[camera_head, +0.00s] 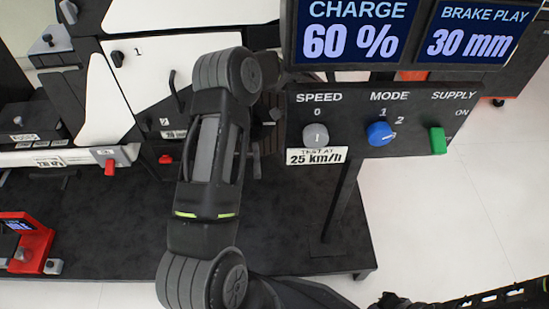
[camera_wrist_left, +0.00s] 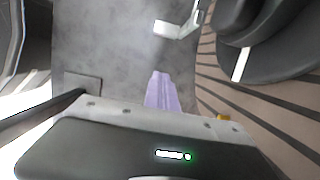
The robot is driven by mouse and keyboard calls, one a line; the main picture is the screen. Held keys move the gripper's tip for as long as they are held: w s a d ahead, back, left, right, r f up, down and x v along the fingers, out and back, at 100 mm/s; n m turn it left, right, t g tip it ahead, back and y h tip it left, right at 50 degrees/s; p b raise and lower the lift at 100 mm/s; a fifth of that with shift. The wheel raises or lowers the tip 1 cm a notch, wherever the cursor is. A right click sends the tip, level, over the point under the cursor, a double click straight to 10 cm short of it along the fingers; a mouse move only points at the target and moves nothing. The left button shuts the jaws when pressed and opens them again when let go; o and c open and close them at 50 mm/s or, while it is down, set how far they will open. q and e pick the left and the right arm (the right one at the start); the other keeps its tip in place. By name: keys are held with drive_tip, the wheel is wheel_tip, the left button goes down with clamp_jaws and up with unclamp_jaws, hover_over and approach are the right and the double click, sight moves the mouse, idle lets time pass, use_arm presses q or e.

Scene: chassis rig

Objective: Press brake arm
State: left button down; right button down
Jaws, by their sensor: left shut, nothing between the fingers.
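My left arm reaches up through the middle of the head view, and its gripper is hidden behind the wrist there. In the left wrist view my left gripper (camera_wrist_left: 160,76) shows as a narrow purple-tinted finger shape, shut and empty. A pale angled metal piece (camera_wrist_left: 178,28) lies just beyond the fingertips, with a visible gap. I cannot tell whether this is the brake arm. In the head view no brake arm can be made out for sure; my arm covers much of the rig there.
A control panel (camera_head: 372,97) with grey, blue and green knobs stands right of my arm, below a display (camera_head: 405,35) reading 60 % and 30 mm. Red parts (camera_head: 33,240) sit at the left on the dark platform (camera_head: 110,235). A large dark round part (camera_wrist_left: 270,40) fills the wrist view's upper right.

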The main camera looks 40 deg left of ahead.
sight(256, 161)
use_arm(q)
drive_tip(key=shift+s, duration=0.15)
drive_tip(key=s+a+f+b, duration=0.4)
drive_tip(key=a+f, duration=0.1)
drive_tip(key=f, duration=0.4)
drive_tip(key=shift+f+b, duration=0.3)
drive_tip(key=shift+f, duration=0.05)
